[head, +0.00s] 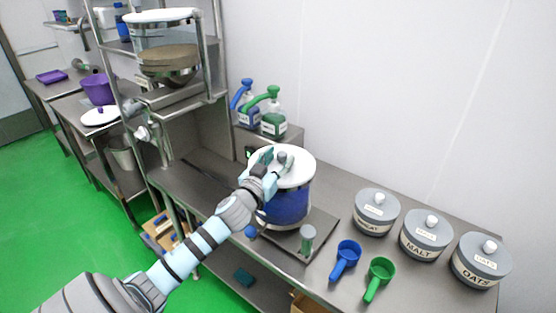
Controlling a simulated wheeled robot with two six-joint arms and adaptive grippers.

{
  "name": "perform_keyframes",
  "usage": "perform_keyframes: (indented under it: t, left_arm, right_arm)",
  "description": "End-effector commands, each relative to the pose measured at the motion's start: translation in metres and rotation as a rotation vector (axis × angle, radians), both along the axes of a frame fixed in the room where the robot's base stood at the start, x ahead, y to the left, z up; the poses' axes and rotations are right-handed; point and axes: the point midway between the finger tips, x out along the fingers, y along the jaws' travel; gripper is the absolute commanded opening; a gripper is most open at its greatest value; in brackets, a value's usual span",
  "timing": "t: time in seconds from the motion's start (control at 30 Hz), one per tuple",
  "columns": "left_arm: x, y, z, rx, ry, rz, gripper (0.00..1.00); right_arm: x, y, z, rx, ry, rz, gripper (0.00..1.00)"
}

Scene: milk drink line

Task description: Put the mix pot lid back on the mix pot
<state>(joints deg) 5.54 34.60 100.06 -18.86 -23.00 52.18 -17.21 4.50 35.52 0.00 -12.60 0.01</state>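The mix pot (283,208) is a blue pot on a flat grey plate on the steel counter, in the middle of the head view. The white round mix pot lid (302,171) is over its mouth and looks about level. Whether it rests fully on the rim I cannot tell. My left gripper (278,160) is at the lid's top, with its fingers closed around the knob, which they mostly hide. My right gripper is not in view.
Grey canisters labelled MALT (425,241) and OATS (480,266), plus a third canister (376,216), stand to the right. A blue scoop (346,257) and green scoop (378,275) lie in front. Pump bottles (272,122) stand behind. A white lid (100,116) lies far left.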

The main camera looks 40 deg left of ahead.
Motion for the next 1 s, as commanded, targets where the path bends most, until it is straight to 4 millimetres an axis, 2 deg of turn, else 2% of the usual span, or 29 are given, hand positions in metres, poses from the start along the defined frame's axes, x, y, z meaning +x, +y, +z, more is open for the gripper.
perform_keyframes:
  t: [0.23, 0.37, 0.6, 0.8, 1.0]
  left_arm:
    - [0.0, 0.0, 0.002, 0.0, 0.0, 0.0, 0.44]
    - [-0.011, -0.002, -0.001, 0.004, 0.002, -0.001, 0.44]
    - [-0.06, -0.014, -0.002, 0.005, 0.003, -0.004, 0.44]
    - [-0.099, -0.022, 0.0, 0.005, 0.005, -0.001, 0.44]
    - [-0.117, -0.026, 0.002, 0.001, 0.0, 0.0, 0.44]
  right_arm:
    - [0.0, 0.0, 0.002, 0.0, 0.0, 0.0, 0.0]
    - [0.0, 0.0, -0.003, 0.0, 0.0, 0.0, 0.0]
    - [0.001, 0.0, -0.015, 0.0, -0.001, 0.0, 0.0]
    - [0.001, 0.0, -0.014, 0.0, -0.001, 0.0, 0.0]
    - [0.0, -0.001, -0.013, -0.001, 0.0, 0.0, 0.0]
